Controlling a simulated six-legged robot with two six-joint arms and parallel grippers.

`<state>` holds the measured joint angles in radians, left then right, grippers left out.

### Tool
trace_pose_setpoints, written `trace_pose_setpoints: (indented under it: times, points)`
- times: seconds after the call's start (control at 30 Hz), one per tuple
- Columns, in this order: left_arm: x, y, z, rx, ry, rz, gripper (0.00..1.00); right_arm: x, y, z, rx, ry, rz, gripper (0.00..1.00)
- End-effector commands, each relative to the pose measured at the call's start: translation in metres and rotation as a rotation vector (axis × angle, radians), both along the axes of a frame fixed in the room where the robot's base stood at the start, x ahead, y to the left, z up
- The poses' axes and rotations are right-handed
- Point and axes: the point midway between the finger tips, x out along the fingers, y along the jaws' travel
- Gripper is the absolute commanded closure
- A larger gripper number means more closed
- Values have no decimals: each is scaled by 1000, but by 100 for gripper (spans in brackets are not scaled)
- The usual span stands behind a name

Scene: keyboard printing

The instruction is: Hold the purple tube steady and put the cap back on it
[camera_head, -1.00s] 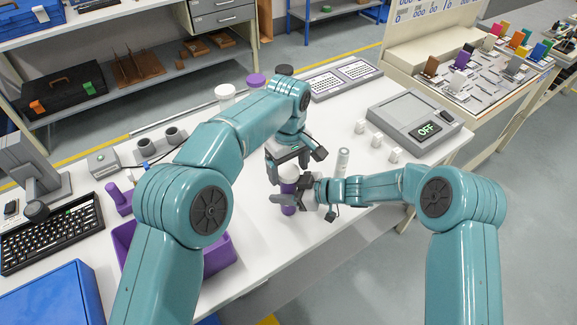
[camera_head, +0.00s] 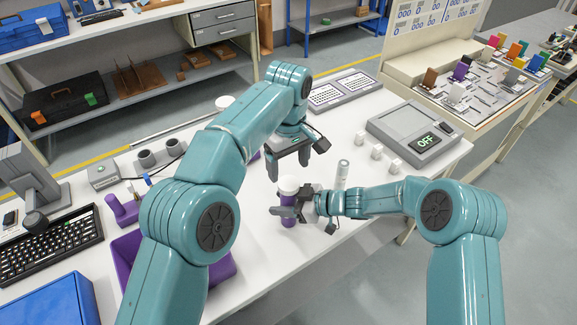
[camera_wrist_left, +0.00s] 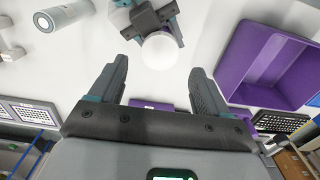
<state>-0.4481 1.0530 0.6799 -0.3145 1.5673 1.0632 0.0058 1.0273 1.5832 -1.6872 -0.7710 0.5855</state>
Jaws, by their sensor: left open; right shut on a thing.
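The purple tube (camera_head: 288,217) stands upright near the table's front edge. A white cap (camera_head: 289,184) sits on its top and looks level. My right gripper (camera_head: 289,210) is shut around the tube's upper body, below the cap. My left gripper (camera_head: 287,170) is open and empty just above the cap, pointing down. In the left wrist view, the round white cap (camera_wrist_left: 162,51) lies beyond and roughly between the open fingers of my left gripper (camera_wrist_left: 158,68). The cap hides most of the tube there.
A grey clear-bodied cylinder (camera_head: 342,174) stands right of the tube, behind my right wrist. A purple bin (camera_head: 127,255) is at left, partly hidden by my left arm.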

Motion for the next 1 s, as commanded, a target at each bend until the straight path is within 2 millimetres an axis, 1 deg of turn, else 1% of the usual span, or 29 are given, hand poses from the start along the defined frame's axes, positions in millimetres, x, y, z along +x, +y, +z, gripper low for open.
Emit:
trace_pose_setpoints:
  times: [0.03,0.1,0.2,0.57,0.67,0.77,1.0]
  points:
    - [1,-1,8,-2,-4,0,23,0,0,0,1,0,0,100]
    - [1,-1,16,-1,-3,1,23,0,0,0,1,0,0,100]
    - [0,0,24,-2,-1,1,23,0,0,0,1,0,0,100]
    - [0,0,25,-1,1,0,23,0,0,0,1,0,0,100]
    - [0,0,20,0,1,1,23,0,0,0,1,0,0,100]
    - [0,0,8,1,3,0,23,0,0,0,1,0,0,100]
    - [-1,1,-30,0,4,1,23,0,0,0,1,0,0,100]
